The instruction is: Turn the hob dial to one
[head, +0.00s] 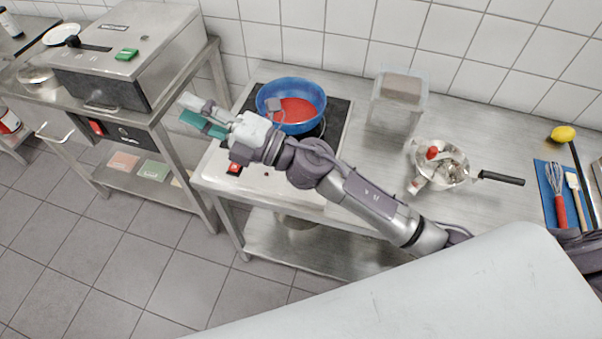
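The hob (338,117) is a black plate set in the front left of the steel counter. A red part (234,168) with a dark surround shows on the front strip below it, and a small knob (266,174) is to its right. I cannot read any dial setting. My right gripper (188,108) reaches in from the right, above and beyond the counter's left edge. Its fingers, one with a teal pad, look apart with nothing between them. It is clear of the red part. My wrist hides part of the hob and strip. My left gripper is out of view.
A blue pot (291,84) with red contents stands on the hob, close behind my wrist. A clear container (397,101) and a steel pan (440,164) stand to the right. A steel appliance (130,55) is on the left table. A gap separates that table from the counter.

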